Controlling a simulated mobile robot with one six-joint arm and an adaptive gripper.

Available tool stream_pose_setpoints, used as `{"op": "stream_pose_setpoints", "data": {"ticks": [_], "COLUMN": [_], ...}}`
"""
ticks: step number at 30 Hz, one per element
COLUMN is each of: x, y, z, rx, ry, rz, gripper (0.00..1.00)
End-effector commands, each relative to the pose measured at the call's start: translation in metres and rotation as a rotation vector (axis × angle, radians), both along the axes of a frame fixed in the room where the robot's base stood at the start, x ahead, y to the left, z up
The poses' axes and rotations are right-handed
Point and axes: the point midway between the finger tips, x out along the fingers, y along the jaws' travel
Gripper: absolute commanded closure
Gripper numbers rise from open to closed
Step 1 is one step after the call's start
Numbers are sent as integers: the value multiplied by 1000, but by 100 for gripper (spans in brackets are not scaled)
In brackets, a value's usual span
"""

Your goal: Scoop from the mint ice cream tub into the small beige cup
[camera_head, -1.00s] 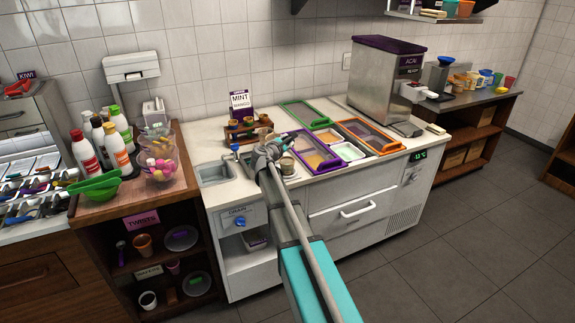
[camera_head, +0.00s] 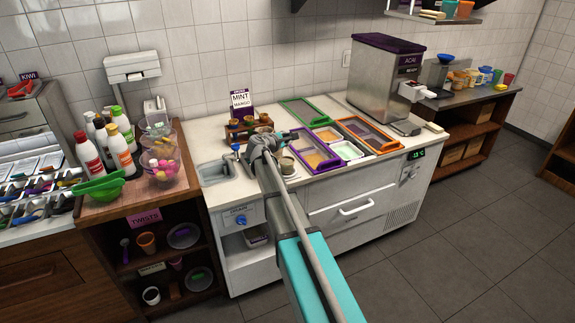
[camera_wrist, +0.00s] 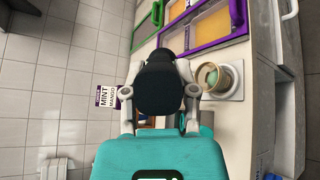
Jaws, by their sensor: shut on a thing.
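My gripper (camera_head: 264,143) is above the front left of the white counter, just left of the small beige cup (camera_head: 287,166). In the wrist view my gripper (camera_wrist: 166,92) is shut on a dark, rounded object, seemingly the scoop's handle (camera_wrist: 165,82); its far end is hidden. The mint tub (camera_head: 347,150) is a pale green tub in the counter well, right of the cup and apart from my gripper.
An orange tub (camera_head: 315,159) lies between cup and mint tub. A wooden holder with small cups (camera_head: 247,129) and a mint and mango sign (camera_head: 240,101) stand behind my gripper. A sink (camera_head: 212,172) is at left, and the açaí machine (camera_head: 377,85) at right.

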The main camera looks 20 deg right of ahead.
Motion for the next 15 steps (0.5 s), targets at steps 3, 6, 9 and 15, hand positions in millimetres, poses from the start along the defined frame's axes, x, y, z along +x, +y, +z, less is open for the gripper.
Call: {"op": "stream_pose_setpoints", "data": {"ticks": [3,6,9,15], "x": [2,1,1,1], "y": [0,0,0,0], "z": [9,11,13,18], "rx": [92,169,246,397], "ry": [-49,-90,-131,-212], "rz": [-57,-104,-152,-243], "gripper": [100,100,100,100]}}
